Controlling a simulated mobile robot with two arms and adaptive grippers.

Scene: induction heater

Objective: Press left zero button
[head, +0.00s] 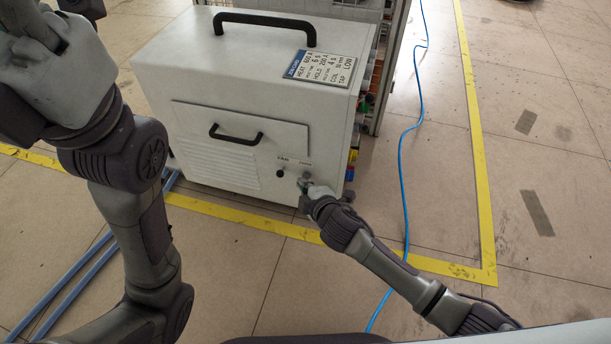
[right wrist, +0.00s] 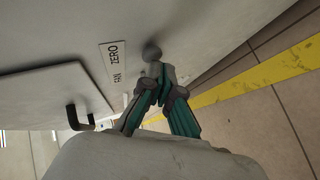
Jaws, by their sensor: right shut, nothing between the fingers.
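The white heater cabinet (head: 240,110) stands on the floor with its front towards me. A small round zero button (head: 306,176) sits low on the right of that front. In the right wrist view a grey round button (right wrist: 151,51) lies beside a label that reads ZERO (right wrist: 117,55). My right gripper (head: 309,186) is shut and empty, its tips right at the button. It also shows in the right wrist view (right wrist: 155,72); whether the tips touch the button I cannot tell. My left arm is at the left of the head view, but its gripper does not show.
A dark fan button (head: 280,173) is just left of the zero button. A black handle (head: 236,135) sticks out of the front panel, and a larger one (head: 264,24) tops the cabinet. A blue cable (head: 403,170) runs along the floor inside yellow tape (head: 478,150).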

